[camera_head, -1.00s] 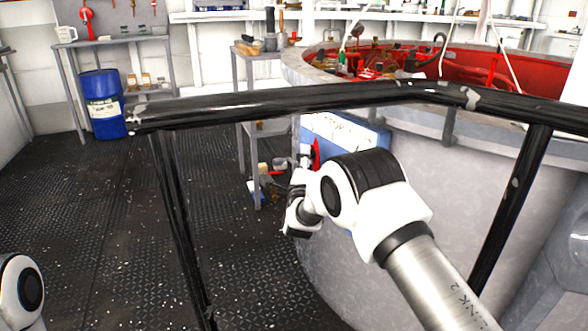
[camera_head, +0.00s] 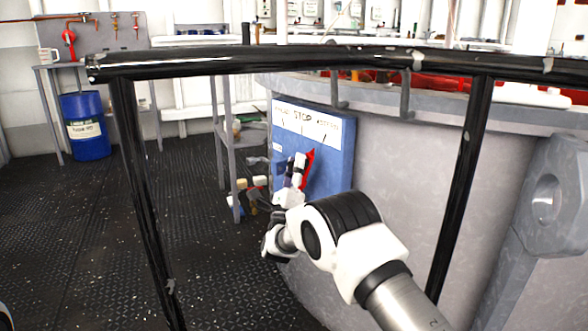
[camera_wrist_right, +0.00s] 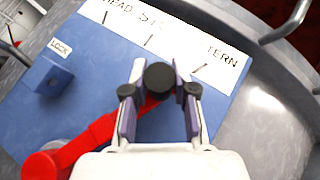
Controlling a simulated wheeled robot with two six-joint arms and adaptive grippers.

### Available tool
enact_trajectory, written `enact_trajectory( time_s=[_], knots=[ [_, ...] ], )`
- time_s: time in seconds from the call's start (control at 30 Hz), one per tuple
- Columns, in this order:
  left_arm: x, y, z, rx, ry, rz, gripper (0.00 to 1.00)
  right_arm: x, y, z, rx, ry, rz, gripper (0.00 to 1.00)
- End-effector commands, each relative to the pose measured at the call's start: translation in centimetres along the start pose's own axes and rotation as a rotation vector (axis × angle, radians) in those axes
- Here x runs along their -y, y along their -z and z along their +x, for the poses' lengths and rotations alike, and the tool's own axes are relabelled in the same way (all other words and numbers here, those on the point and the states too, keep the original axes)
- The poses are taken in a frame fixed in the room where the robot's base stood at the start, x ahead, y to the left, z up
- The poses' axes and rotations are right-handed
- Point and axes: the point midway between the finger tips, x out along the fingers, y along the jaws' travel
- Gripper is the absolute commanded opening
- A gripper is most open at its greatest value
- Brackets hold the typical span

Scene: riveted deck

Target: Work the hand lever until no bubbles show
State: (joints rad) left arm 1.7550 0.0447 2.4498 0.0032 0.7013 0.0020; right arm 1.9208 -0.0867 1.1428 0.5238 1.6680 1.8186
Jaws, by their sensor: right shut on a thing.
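The hand lever is red (camera_wrist_right: 100,135), with a dark round knob (camera_wrist_right: 160,78) at its end; its red part also shows in the head view (camera_head: 310,158). It is mounted on a blue panel (camera_head: 335,172) whose white label has "STOP" in the middle. My right gripper (camera_wrist_right: 160,66) is shut on the lever's knob, one finger on each side. My left gripper is out of view. No bubbles can be made out in these frames.
A block marked "LOCK" (camera_wrist_right: 47,75) sits on the panel. A grey curved wall (camera_head: 400,170) stands right of the panel. A blue drum (camera_head: 85,125) stands far left.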

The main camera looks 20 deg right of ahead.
Motion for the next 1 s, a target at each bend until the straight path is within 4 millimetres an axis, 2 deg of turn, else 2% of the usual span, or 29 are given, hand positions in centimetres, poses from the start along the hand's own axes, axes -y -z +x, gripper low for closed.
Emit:
enact_trajectory(
  time_s=[0.33,0.37,0.4,0.43,0.77,0.87,1.0],
  knots=[
    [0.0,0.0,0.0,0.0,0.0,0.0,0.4,0.0,0.2,-0.1,-0.003,0.001,-0.001,0.0],
    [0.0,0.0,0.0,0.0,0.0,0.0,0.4,0.0,0.2,-0.1,-0.003,0.001,-0.001,0.34],
    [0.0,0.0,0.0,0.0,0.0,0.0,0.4,0.0,0.2,-0.1,-0.003,0.001,-0.001,0.48],
    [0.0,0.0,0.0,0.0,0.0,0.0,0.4,0.0,0.1,0.0,-0.003,0.001,-0.001,0.53],
    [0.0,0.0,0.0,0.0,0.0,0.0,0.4,0.0,0.1,-0.2,-0.001,0.001,0.0,0.53],
    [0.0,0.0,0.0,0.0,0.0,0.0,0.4,-0.1,0.0,-1.3,0.0,-0.002,0.0,0.53],
    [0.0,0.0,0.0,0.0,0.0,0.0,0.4,-0.1,0.0,-4.5,0.0,-0.004,-0.001,0.53]
  ],
)
